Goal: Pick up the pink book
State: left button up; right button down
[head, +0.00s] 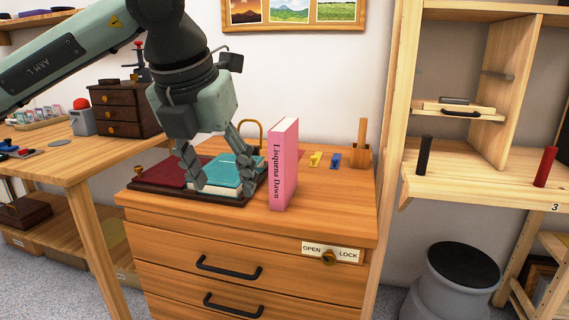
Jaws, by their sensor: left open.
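The pink book (284,165) stands upright on top of the wooden drawer cabinet (330,218), its spine with dark lettering facing me. My left gripper (222,189) comes down from the upper left, open, with its fingers apart over a teal book (231,172). The right finger is close to the left side of the pink book in the picture; I cannot tell whether they touch. Nothing shows held in the gripper. My right gripper is not in view.
A dark red board (172,173) lies beside the teal book. Yellow and blue pieces (316,159) and a wooden holder (361,157) sit behind the pink book. An open shelf unit (470,185) stands at right, a workbench (60,153) at left. The cabinet top's front right is clear.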

aim_at(283, 137)
jog(key=i+l, duration=0.15)
jog(key=i, duration=0.3)
jog(key=i+l, duration=0.15)
jog(key=i, duration=0.35)
